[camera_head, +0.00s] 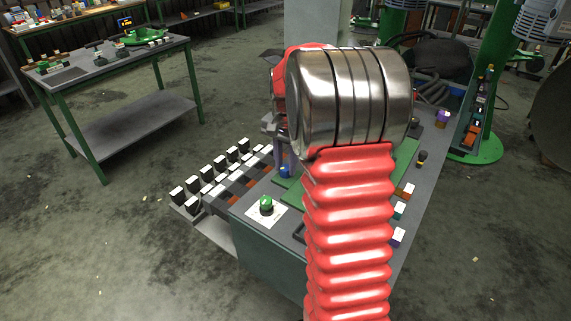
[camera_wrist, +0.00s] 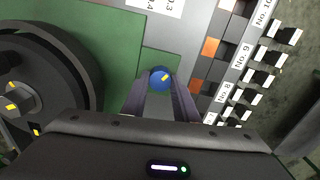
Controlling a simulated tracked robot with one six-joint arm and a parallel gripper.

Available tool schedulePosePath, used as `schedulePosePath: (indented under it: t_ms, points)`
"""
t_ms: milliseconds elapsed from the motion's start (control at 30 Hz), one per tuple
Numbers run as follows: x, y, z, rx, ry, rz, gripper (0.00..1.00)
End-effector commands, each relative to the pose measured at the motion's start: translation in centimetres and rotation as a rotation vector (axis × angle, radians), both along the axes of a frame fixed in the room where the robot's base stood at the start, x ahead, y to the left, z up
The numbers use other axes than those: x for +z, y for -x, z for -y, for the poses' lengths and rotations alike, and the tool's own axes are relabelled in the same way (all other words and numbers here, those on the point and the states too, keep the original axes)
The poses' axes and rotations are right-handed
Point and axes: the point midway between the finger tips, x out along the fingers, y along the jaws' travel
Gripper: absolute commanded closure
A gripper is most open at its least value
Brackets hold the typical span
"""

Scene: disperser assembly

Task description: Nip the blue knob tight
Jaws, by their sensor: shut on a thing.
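The blue knob (camera_wrist: 160,78) shows in the wrist view between the tips of my gripper (camera_wrist: 162,88), with a small yellow mark on its top. It sits over a green panel beside a grey strip. My gripper's two dark fingers are closed in on the knob from both sides. In the head view the blue knob (camera_head: 284,172) shows small, just left of my red arm, at the edge of the green plate. My gripper (camera_head: 271,130) is partly hidden there behind the arm's metal joint.
A dark round part (camera_wrist: 40,85) with a bolt stands at left in the wrist view. Labelled rows of white and black blocks (camera_wrist: 272,58) lie at right. A green knob (camera_head: 266,205) on a white sheet stands near the table's front corner in the head view.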

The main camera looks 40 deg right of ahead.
Motion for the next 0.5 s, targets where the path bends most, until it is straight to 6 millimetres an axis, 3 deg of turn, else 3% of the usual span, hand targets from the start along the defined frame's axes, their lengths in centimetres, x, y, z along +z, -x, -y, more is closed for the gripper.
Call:
schedulePosePath:
  t_ms: [233, 267, 500]
  points:
    - [0.09, -0.09, 0.00, -0.001, 0.001, 0.004, 0.96]
    - [0.09, -0.09, 0.00, -0.001, 0.001, 0.004, 0.72]
    - [0.05, -0.04, 0.01, 0.000, 0.000, 0.001, 0.55]
